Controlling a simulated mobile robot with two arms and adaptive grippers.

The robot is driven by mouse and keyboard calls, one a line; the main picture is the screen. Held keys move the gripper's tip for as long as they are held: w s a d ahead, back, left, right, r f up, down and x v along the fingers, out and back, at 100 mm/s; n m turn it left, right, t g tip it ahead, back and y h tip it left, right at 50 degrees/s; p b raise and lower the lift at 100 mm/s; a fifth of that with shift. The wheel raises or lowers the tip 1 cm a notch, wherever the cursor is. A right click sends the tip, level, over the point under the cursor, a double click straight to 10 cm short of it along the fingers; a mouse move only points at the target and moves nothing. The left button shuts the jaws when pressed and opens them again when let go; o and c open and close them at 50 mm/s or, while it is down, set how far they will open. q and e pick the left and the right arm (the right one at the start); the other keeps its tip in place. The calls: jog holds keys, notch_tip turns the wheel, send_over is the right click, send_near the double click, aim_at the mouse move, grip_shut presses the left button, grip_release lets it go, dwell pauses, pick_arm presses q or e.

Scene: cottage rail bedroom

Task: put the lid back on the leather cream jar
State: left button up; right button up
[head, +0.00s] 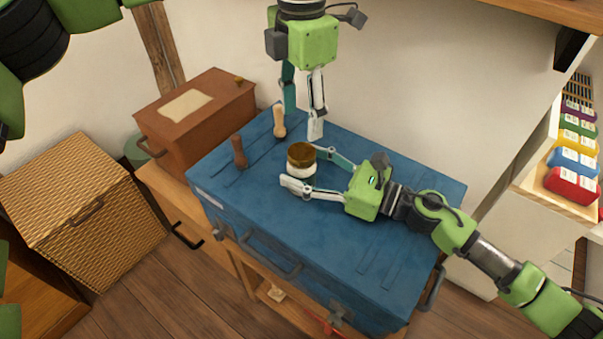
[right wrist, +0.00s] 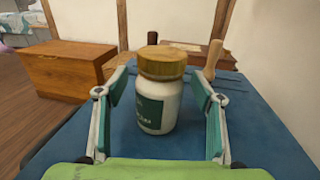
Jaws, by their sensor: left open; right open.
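The leather cream jar (head: 302,171) stands upright on the blue chest (head: 300,235). It is white with a dark green label, and it also shows in the right wrist view (right wrist: 158,112). The brown-gold lid (head: 301,153) rests on top of the jar and looks level in the right wrist view (right wrist: 162,61); I cannot tell whether it is screwed down. My right gripper (head: 307,167) is open, with its fingers on either side of the jar; gaps show beside the jar. My left gripper (head: 303,118) is open and empty, pointing down above and behind the jar.
A dark brown wooden-handled tool (head: 239,152) and a pale one (head: 279,121) stand on the chest left of the jar. A reddish-brown box (head: 205,118) stands behind them at left. The chest top right of my right arm is clear. A wicker hamper (head: 85,205) stands far left.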

aim_at(302, 151)
grip_shut()
pick_arm(q)
jog(key=n, duration=1)
jog(key=shift+n, duration=0.3)
jog(key=n, duration=1.1)
jog(key=shift+n, duration=0.4)
jog(key=shift+f, duration=0.1)
jog(key=shift+f, duration=3.9)
